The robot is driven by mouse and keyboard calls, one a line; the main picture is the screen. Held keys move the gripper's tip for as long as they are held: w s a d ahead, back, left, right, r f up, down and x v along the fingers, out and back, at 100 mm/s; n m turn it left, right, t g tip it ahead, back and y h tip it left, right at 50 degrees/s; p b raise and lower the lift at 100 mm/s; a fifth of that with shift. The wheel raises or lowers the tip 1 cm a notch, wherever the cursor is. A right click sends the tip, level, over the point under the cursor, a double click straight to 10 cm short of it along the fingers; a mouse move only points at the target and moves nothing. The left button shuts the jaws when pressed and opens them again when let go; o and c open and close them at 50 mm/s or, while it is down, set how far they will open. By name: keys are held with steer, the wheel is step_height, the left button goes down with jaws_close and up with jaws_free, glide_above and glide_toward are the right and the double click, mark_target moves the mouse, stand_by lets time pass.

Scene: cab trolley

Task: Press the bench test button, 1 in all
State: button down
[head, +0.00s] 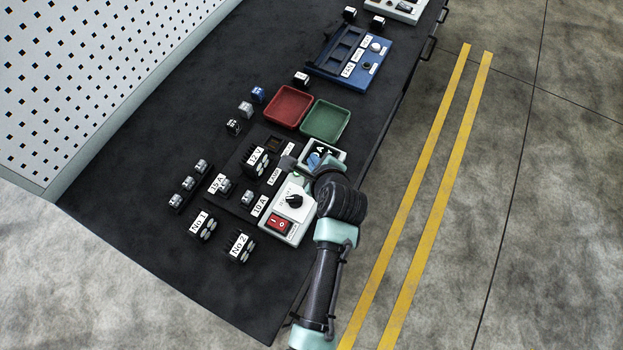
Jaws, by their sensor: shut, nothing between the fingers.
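My gripper (288,163) is shut and empty. It is over the near part of the black bench top, between the white switch box and the white meter box. The white switch box (278,228) has a black knob (295,201) and a red rocker switch (279,222). The white meter box (336,154) shows a blue part and a letter A; my arm hides some of it. A blue panel (378,75) farther up carries a pale round button (376,46) and a dark round one (367,65). I cannot read which control is the bench test button, or tell whether my fingertips touch anything.
A red tray (289,92) and a green tray (347,121) lie between the panel and the boxes. Several small relays and labelled modules, such as No 2 (240,246), stand around. A perforated board (85,70) rises at left. Floor right of the bench is clear.

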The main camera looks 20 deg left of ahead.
step_height(320, 180, down, 4)
steer(key=b, duration=0.3)
steer(key=shift+b, duration=0.3)
steer(key=shift+f+b, duration=0.5)
steer(key=shift+f, duration=0.6)
stand_by(0.7)
steer(key=shift+f, duration=0.4)
steer(key=shift+f+b, duration=0.35)
steer(key=shift+f, duration=0.2)
stand_by(0.5)
stand_by(0.4)
steer(key=shift+r+p, duration=0.95)
steer(key=shift+p, duration=0.2)
